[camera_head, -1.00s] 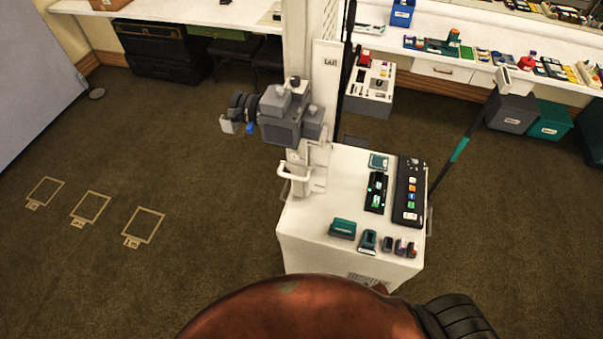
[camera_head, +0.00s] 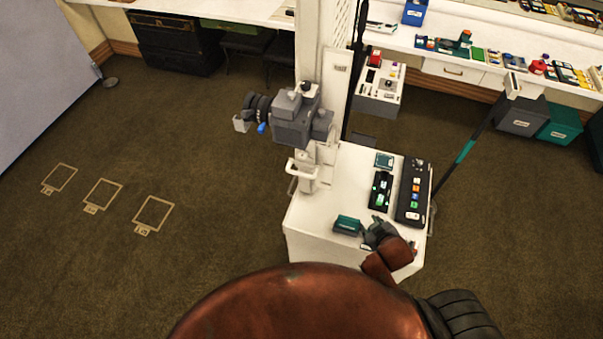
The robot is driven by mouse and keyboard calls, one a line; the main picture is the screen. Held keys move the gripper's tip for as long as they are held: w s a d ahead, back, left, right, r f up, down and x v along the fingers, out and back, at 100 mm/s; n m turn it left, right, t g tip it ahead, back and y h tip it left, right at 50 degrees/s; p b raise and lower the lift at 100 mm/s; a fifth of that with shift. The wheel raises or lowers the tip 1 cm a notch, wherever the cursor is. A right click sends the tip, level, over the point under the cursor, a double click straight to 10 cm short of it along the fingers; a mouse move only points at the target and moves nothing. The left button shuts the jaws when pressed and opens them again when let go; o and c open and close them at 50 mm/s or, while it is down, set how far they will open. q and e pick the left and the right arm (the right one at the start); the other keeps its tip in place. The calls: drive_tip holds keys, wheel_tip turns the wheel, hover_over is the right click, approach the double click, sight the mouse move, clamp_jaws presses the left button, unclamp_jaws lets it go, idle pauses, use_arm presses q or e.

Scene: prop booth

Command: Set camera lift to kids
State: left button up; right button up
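The grey camera (camera_head: 294,122) with its dark lens pointing left is mounted on the white lift column (camera_head: 310,45). A pale handle (camera_head: 301,170) sticks out from the carriage just below the camera. Any height marks on the column are too small to read. My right gripper (camera_head: 376,232) is low in the view, over the front of the white cabinet top (camera_head: 335,190), to the right of and below the handle and apart from it. Its fingers are small and dark, and I cannot tell whether they are open. My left gripper is not in view.
A black panel with coloured buttons (camera_head: 414,190) and a dark device (camera_head: 380,190) lie on the cabinet top, with a teal block (camera_head: 347,225) beside my gripper. A slanted pole (camera_head: 470,145) stands to the right. The carpet with taped frames (camera_head: 103,193) is clear on the left.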

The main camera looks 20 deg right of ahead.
drive_tip(key=w+a+r+n+t+y, duration=0.1)
drive_tip(key=w+a+r+n+t, duration=0.15)
drive_tip(key=w, duration=0.35)
drive_tip(key=w+a+r+n+t+y, duration=0.1)
drive_tip(key=w+a+r+n+t, duration=0.1)
drive_tip(key=w+r+n+t, duration=0.3)
drive_tip(key=n+g+y, duration=0.2)
drive_tip(key=n+y, duration=0.7)
drive_tip(key=n, duration=0.2)
approach(301, 173)
drive_tip(key=w+a+f, duration=0.2)
drive_tip(key=shift+t, duration=0.25)
drive_tip(key=x, duration=0.2)
drive_tip(key=p+x, duration=0.1)
drive_tip(key=x, duration=0.4)
drive_tip(key=shift+w+r, duration=0.15)
drive_tip(key=shift+r, duration=0.1)
drive_tip(key=shift+c, duration=0.4)
clamp_jaws()
drive_tip(key=shift+f, duration=0.1)
